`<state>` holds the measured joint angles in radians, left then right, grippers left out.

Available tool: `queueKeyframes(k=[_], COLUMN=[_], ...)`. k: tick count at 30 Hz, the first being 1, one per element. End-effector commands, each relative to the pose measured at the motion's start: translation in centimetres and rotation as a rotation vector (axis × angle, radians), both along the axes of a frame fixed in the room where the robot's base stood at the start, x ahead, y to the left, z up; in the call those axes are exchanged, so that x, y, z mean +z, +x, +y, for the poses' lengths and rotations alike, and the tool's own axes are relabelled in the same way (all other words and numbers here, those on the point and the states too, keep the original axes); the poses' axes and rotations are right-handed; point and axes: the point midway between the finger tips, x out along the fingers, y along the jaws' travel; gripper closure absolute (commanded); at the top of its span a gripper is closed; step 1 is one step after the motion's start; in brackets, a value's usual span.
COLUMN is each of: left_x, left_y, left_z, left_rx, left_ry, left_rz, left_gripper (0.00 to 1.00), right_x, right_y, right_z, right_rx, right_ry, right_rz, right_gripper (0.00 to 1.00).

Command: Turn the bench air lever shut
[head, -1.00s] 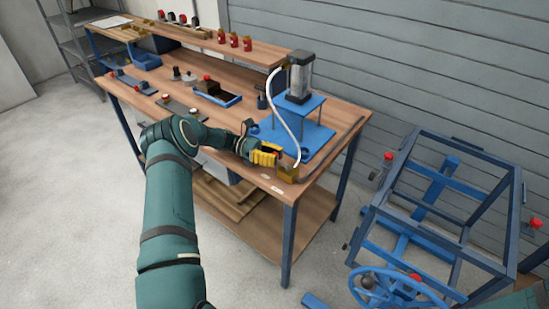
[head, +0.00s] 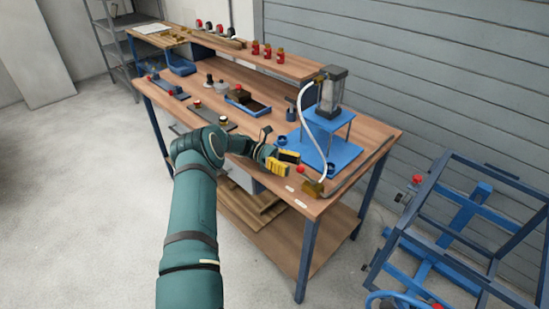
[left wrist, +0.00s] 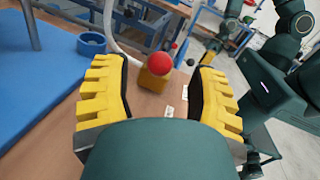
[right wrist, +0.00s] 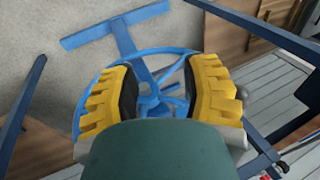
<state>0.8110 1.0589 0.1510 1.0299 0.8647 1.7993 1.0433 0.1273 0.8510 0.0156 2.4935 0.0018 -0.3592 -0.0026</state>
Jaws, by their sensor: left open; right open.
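The bench air lever has a red ball knob (head: 300,170) beside a brass valve block (head: 313,188), at the bench's front right corner. In the left wrist view the red knob (left wrist: 161,62) shows between and beyond the spread yellow fingers, with the brass block (left wrist: 153,83) just below it. My left gripper (head: 288,162) is open and empty, just left of the knob. The lever's arm is hard to make out. My right gripper (right wrist: 165,75) is open and empty in the right wrist view, with a blue handwheel (right wrist: 150,104) beyond its fingers.
A white hose (head: 304,120) curves down towards the valve. A blue tray (head: 247,106) and small parts lie further left on the wooden bench. A blue frame (head: 440,220) stands on the right.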

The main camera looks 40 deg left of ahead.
Motion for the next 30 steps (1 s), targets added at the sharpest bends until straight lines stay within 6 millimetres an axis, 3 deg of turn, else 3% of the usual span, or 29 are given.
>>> queueKeyframes(k=[6,12,30], left_x=[-0.1,0.0,0.1], left_y=[-0.6,-1.0,-1.3], left_z=[3.9,6.4,8.5], left_rx=[0.002,0.000,0.001], left_ry=[0.002,-0.001,-0.001], left_rz=[-0.002,-0.003,-0.001], left_gripper=[0.42,0.42,0.42], right_x=[0.0,0.0,0.0], right_y=[0.0,0.0,0.0], right_z=[0.0,0.0,0.0], right_rx=[0.000,0.000,0.000], right_ry=[0.000,0.000,0.000], right_rz=[0.000,0.000,0.000], right_gripper=[0.53,0.53,0.53])
